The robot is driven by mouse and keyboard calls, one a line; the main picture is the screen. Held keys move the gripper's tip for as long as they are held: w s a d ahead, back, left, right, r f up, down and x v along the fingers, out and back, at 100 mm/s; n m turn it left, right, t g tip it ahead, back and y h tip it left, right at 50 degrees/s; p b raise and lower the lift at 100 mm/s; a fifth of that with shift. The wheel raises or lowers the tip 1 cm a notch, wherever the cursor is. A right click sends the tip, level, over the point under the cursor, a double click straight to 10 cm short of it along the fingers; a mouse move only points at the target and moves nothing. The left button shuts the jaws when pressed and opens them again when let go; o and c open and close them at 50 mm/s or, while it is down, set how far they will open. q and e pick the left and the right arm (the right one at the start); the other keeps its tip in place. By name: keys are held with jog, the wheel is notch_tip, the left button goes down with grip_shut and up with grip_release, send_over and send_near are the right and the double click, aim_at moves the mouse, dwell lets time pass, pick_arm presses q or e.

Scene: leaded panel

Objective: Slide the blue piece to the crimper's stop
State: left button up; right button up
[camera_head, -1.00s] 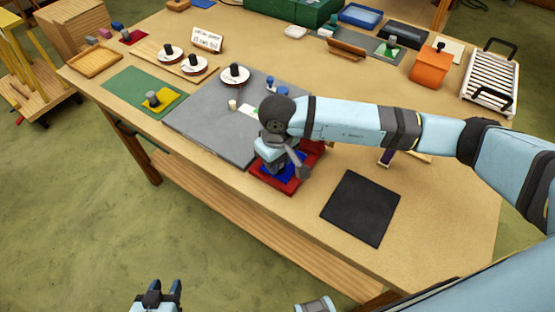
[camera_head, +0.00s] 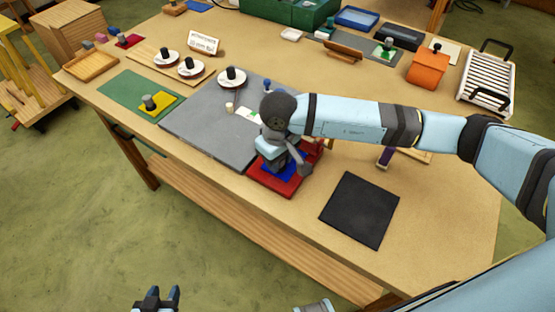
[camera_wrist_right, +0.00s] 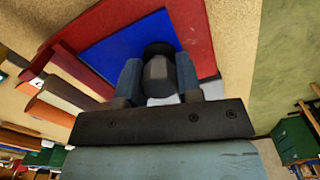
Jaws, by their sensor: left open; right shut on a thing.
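The blue piece (camera_head: 288,173) lies flat on the red base of the crimper (camera_head: 262,181), near the front edge of the table. In the right wrist view the blue piece (camera_wrist_right: 103,57) is a flat blue sheet with a dark knob (camera_wrist_right: 160,50) on it, bordered by the red base (camera_wrist_right: 197,25). My right gripper (camera_wrist_right: 158,75) is shut on that knob from above. In the head view my right gripper (camera_head: 272,150) and wrist cover part of the piece and crimper. Whether the piece touches the stop cannot be told. My left gripper (camera_head: 160,298) is open and empty, off the table's front.
A grey board (camera_head: 205,130) lies left of the crimper and a black mat (camera_head: 360,208) to its right. A green mat with a yellow piece (camera_head: 155,103) lies further left.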

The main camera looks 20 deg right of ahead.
jog(key=o, duration=0.9)
jog(key=shift+o, duration=0.2)
notch_tip(320, 180, up, 14)
jog(key=b, duration=0.1)
jog(key=shift+b, duration=0.4)
jog(key=shift+f, duration=0.1)
